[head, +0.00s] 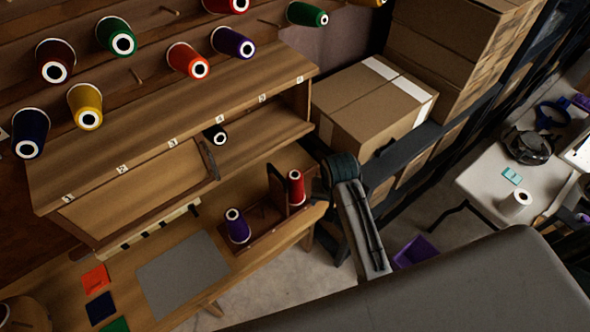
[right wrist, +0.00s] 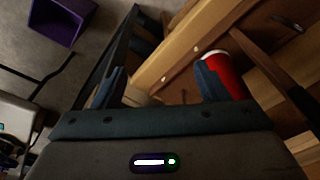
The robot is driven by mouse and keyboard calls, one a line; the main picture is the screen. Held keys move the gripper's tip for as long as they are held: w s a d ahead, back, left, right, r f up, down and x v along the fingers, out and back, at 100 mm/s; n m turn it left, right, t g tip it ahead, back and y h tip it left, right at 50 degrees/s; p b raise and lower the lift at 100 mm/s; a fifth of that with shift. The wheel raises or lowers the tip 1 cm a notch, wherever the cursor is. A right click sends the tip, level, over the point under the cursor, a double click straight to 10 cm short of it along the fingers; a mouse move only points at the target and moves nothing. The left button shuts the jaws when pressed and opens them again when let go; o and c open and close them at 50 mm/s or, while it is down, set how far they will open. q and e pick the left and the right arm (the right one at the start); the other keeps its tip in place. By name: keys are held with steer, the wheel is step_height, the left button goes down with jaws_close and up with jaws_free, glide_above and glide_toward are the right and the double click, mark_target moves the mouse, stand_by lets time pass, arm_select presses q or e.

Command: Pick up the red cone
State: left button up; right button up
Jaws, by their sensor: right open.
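A red cone (head: 296,188) stands upright in a small wooden holder (head: 262,222) at the right end of the workbench. My right gripper (head: 328,172) is just right of it, its fingers mostly hidden behind my own wrist. In the right wrist view my right gripper (right wrist: 160,84) is open with nothing between its fingers. The red cone (right wrist: 229,76) shows there at the right finger, which covers part of it; whether they touch I cannot tell. My left gripper is in neither view.
A purple cone (head: 238,226) stands in the same holder. A shelf unit (head: 150,135) rises behind the bench, with several coloured cones on wall pegs above. A cardboard box (head: 372,103) sits behind my right wrist. A purple bin (head: 415,250) is on the floor.

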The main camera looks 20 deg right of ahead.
steer(key=w+a+r+m+g+p, duration=0.1)
steer(key=w+a+r+m, duration=0.15)
steer(key=w+r, duration=0.3)
steer(key=w+a+r+m, duration=0.1)
steer(key=w+a+r, duration=0.2)
steer(key=w+r, duration=0.25)
steer(key=b, duration=0.1)
glide_above(295, 175)
steer(key=s, duration=0.1)
steer(key=shift+f, duration=3.25)
steer(key=shift+n+y, duration=0.25)
steer(key=shift+y, duration=0.15)
step_height(295, 175, down, 4)
steer(key=shift+s+a+f+p, duration=0.15)
steer(key=shift+p, duration=0.75)
steer(key=shift+f, duration=0.25)
jaws_close()
steer(key=shift+r, duration=0.1)
